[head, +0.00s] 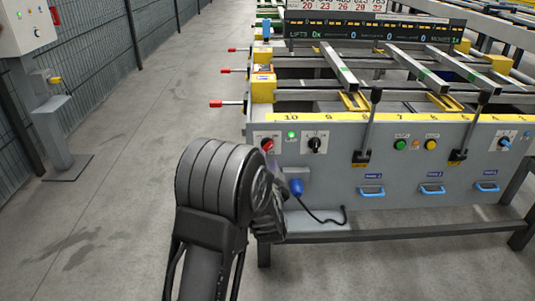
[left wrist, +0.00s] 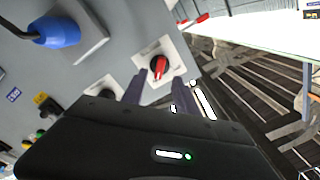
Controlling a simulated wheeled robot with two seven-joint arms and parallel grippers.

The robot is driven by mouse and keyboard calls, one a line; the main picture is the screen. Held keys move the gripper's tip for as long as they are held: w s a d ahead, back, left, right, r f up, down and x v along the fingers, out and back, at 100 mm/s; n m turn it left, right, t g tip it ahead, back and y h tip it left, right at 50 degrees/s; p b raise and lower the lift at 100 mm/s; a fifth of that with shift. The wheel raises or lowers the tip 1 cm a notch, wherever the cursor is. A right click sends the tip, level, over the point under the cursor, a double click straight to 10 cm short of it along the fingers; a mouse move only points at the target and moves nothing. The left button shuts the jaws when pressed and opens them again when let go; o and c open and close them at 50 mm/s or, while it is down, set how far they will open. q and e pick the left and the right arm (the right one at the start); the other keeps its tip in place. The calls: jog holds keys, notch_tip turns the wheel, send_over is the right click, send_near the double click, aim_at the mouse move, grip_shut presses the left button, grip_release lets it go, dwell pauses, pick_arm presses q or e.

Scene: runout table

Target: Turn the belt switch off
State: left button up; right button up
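A red rotary switch (head: 267,144) sits on a white plate at the left end of the grey front panel (head: 340,180). In the left wrist view the red switch (left wrist: 158,67) shows just beyond and between my fingertips. Its label is too small to read, so I cannot tell for sure that it is the belt switch. My left gripper (head: 270,190) is just below and in front of it, partly hidden by my arm in the head view. In the wrist view my left gripper (left wrist: 158,88) has its two fingers apart with nothing between them. My right gripper is out of view.
Right of the red switch are a green lamp (head: 291,135) and a black rotary switch (head: 314,144). A blue plug (head: 296,187) with a black cable sits below. Levers, buttons and blue handles fill the panel further right. Floor at the left (head: 110,200) is clear.

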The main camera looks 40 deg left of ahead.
aim_at(267, 146)
pick_arm(q)
jog(key=b+x, duration=0.1)
jog(key=x, duration=0.4)
jog(key=shift+w+a, duration=0.15)
jog(key=shift+w, duration=0.05)
grip_shut()
dwell(0.4)
